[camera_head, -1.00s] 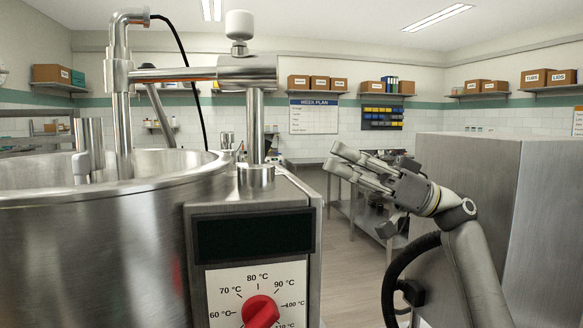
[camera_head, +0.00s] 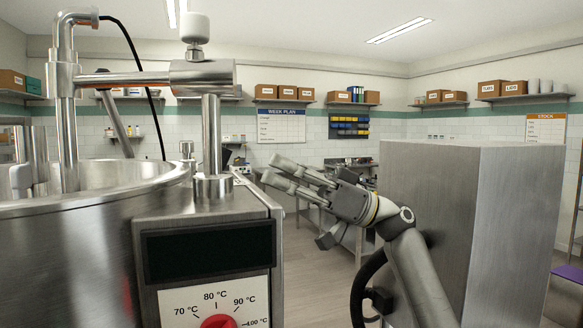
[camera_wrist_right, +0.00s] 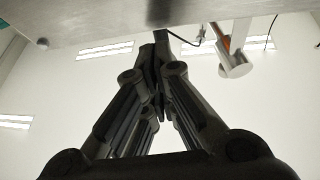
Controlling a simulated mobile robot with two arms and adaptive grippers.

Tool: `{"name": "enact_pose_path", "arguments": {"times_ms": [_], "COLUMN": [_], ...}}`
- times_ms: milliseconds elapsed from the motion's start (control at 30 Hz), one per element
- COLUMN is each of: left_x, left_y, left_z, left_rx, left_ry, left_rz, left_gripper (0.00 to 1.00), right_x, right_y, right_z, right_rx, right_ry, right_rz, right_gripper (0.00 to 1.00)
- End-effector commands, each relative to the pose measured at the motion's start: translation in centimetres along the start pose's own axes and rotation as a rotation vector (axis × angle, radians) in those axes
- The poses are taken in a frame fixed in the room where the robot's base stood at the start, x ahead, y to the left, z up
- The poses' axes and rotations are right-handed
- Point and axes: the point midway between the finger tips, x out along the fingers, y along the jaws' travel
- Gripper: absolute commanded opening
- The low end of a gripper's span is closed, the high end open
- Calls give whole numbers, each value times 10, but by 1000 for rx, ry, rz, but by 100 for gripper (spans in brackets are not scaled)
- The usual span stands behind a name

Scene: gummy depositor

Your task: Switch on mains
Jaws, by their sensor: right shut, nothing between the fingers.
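The gummy depositor's steel control box (camera_head: 262,293) stands at the left in the head view, with a dark blank display (camera_head: 208,250) and a red temperature dial (camera_head: 217,321), cut off by the lower picture edge. I cannot make out a mains switch in either view. My right gripper (camera_head: 277,172) is shut and empty. In the head view its fingertips point left, beside the box's upper right edge; I cannot tell whether they touch. In the right wrist view the closed fingers (camera_wrist_right: 160,45) reach toward a steel surface (camera_wrist_right: 90,22) at the top. My left gripper is not in view.
A large steel kettle (camera_head: 80,245) with pipes stands left of the control box. A steel cabinet (camera_head: 450,230) stands close behind my right arm. Open floor (camera_head: 313,265) lies between box and cabinet. Benches and wall shelves are farther back.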

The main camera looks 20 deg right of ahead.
Motion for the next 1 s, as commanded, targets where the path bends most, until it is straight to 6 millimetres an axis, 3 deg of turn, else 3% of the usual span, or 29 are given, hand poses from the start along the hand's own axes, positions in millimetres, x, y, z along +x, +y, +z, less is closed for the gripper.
{"name": "enact_pose_path", "arguments": {"times_ms": [100,333,1000], "left_x": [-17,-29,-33], "left_y": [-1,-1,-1], "left_z": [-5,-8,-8], "left_rx": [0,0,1], "left_ry": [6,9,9], "left_rz": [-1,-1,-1], "left_gripper": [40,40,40], "right_x": [25,52,58], "right_y": [-1,-1,-1], "right_z": [-4,-2,-3], "right_rx": [1,0,-8], "right_ry": [-1,-1,-31], "right_rz": [-3,-2,-1], "right_gripper": [0,0,0]}}
